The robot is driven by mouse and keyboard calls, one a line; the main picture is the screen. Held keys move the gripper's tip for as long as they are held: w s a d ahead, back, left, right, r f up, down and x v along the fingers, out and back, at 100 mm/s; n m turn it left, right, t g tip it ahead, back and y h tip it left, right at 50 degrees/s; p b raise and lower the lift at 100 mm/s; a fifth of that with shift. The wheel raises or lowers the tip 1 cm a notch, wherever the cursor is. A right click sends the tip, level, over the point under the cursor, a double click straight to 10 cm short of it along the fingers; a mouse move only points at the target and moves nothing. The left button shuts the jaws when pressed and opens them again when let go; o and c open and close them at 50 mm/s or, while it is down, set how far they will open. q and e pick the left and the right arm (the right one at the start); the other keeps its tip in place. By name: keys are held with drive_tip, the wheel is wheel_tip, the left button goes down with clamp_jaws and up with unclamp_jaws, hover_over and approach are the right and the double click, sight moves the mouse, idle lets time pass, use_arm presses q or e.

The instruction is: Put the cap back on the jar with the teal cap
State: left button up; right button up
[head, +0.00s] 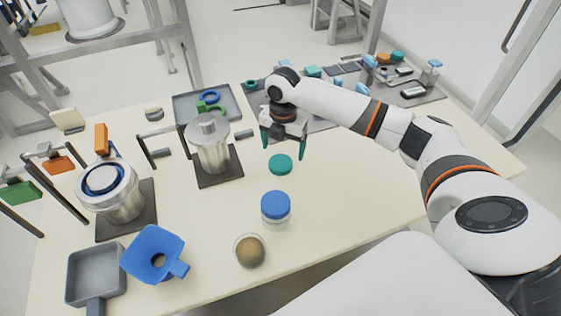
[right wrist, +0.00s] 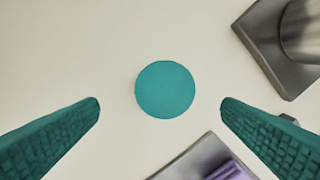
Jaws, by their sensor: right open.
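The teal cap (head: 281,164) lies flat on the table, apart from any jar. In the right wrist view, the cap (right wrist: 165,89) is a plain round disc near the middle. My right gripper (head: 284,148) is open and empty above the cap, pointing down. Its two teal fingers show in the right wrist view (right wrist: 162,104), one on each side of the cap and not touching it. An uncapped jar (head: 251,250) with brownish contents stands near the front edge. My left gripper is not in view.
A jar with a blue cap (head: 276,210) stands between the teal cap and the uncapped jar. A metal canister (head: 210,150) is on a dark base to the left. The table right of the cap is clear.

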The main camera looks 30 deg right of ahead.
sight(281, 162)
drive_tip(key=shift+w+a+f+p, duration=0.1)
drive_tip(key=shift+f+p, duration=0.25)
drive_tip(key=shift+f, duration=1.05)
drive_tip(key=shift+w+a+f+p, duration=0.1)
drive_tip(key=shift+f+p, duration=0.25)
drive_tip(key=shift+f, duration=1)
drive_tip(key=c, duration=1)
